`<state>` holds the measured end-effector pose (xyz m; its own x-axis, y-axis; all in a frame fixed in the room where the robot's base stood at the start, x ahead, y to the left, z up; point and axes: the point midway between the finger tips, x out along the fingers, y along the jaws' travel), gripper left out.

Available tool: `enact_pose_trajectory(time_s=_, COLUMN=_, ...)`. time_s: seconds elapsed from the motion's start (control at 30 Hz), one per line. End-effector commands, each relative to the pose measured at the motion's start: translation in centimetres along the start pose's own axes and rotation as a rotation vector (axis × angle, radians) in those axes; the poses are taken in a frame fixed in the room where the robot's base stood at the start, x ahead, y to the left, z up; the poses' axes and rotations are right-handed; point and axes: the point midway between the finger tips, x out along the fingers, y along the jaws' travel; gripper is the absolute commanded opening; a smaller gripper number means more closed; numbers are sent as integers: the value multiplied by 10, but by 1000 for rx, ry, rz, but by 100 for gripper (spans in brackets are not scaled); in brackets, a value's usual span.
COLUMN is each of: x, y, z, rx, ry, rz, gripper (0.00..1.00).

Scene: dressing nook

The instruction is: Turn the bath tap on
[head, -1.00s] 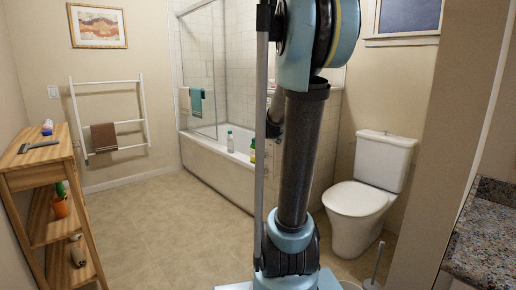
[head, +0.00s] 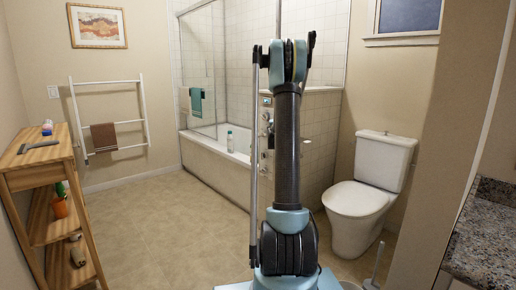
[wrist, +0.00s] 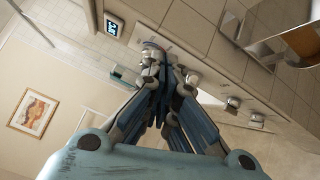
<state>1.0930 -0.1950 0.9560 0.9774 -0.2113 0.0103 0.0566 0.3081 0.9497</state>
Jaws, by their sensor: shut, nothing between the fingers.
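Chrome bath fittings are set in a row on the tiled wall, close to my gripper (wrist: 168,72) in the wrist view. One chrome fitting (wrist: 150,52) is just past the fingertips; whether they touch it I cannot tell. More chrome knobs (wrist: 232,102) run down to the right. Which one is the bath tap is unclear. My gripper is shut and empty. In the head view, the fittings (head: 268,117) show partly beside my arm, at the end of the white bath (head: 215,157). My gripper is hidden there behind my arm.
A small lit display (wrist: 113,27) is on the wall by the fittings. A toilet (head: 360,195) stands to the right, a wooden shelf (head: 45,160) to the left. The floor (head: 150,225) between is clear.

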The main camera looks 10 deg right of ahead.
Motion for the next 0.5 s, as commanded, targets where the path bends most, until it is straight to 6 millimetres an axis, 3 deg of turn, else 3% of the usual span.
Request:
enact_pose_trajectory(time_s=0.2, x=42, y=-26, z=-13, rx=-190, ry=38, rz=119, gripper=0)
enact_pose_trajectory(time_s=0.5, x=81, y=-76, z=-39, rx=-457, ry=93, rz=281, gripper=0)
